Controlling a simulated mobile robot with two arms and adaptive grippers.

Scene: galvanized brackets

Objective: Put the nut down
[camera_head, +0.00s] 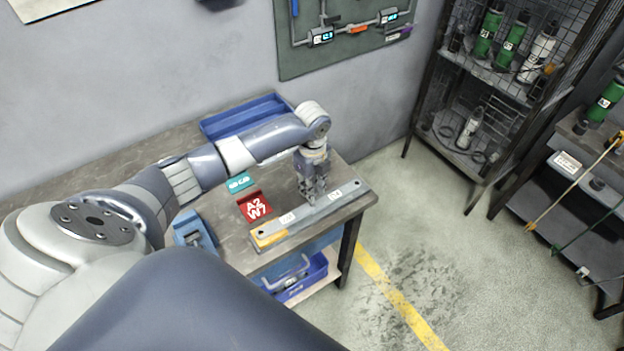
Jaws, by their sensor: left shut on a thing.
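My left gripper (311,198) points down over the right part of the workbench, its fingertips at a long grey metal bar (327,204). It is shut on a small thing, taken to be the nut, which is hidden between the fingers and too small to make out. I cannot tell whether the fingertips touch the bar or hover just above it. The bar lies along the front edge of the workbench, with a yellow end (268,236) at the left and small white labels on it. My right gripper is not in view.
The workbench (226,225) also bears a red sign (254,207), a teal tag (239,182), a blue tray (235,112) at the back and a blue device (193,233) at the left. A blue bin (306,283) sits below. Floor is clear to the right, before wire shelving (455,110).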

